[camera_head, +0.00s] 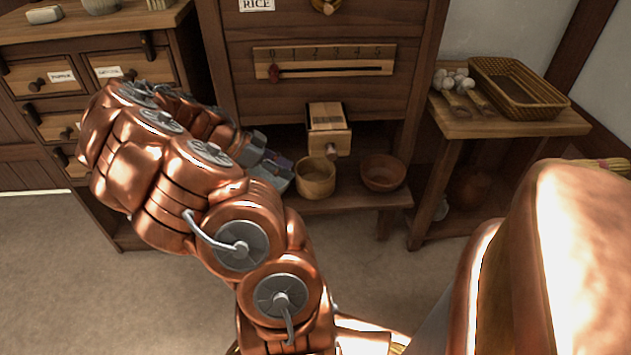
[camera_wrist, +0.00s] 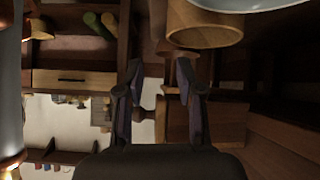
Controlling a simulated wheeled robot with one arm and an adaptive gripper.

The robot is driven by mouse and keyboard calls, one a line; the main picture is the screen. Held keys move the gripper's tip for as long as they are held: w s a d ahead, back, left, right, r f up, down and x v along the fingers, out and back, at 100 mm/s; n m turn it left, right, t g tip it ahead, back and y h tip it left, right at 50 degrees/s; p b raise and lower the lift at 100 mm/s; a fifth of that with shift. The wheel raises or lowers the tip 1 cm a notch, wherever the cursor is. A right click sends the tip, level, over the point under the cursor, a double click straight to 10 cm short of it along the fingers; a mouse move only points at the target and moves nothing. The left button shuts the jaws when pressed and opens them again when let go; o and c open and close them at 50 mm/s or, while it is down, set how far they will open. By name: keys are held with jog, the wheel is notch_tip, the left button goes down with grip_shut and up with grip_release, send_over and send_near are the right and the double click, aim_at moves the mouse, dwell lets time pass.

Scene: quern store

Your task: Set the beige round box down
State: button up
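The beige round box (camera_head: 315,180) stands upright on the low wooden shelf below the dispenser spout, as a short open tub. My gripper (camera_head: 281,166) is just to its left, at about the same height, partly hidden by my arm. In the wrist view, the two dark fingers (camera_wrist: 160,78) are spread with a gap between them, and nothing is clearly held. A pale wooden round rim, which looks like the box (camera_wrist: 203,30), shows at the top, beyond the fingertips. Whether a finger touches the box, I cannot tell.
A reddish-brown bowl (camera_head: 382,173) stands close to the right of the box. The dispenser spout (camera_head: 329,130) juts out just above and behind it. A side table (camera_head: 520,127) with a wicker tray (camera_head: 517,89) is at right; a drawer cabinet (camera_head: 80,80) is at left.

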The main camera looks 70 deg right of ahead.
jog(key=shift+m, duration=0.7)
jog(key=shift+w+d+b+x, duration=0.2)
jog(key=shift+b+x, duration=0.15)
jog(key=shift+x, duration=1.35)
jog(key=shift+w+d+b+x, duration=0.15)
jog(key=shift+b+x, duration=0.15)
jog(key=shift+x, duration=1.4)
jog(key=shift+w+d+b+x, duration=0.1)
jog(key=shift+d+b+x, duration=0.2)
jog(key=shift+x, duration=1.4)
jog(key=shift+a+f, duration=0.1)
jog(key=shift+f, duration=0.05)
grip_shut()
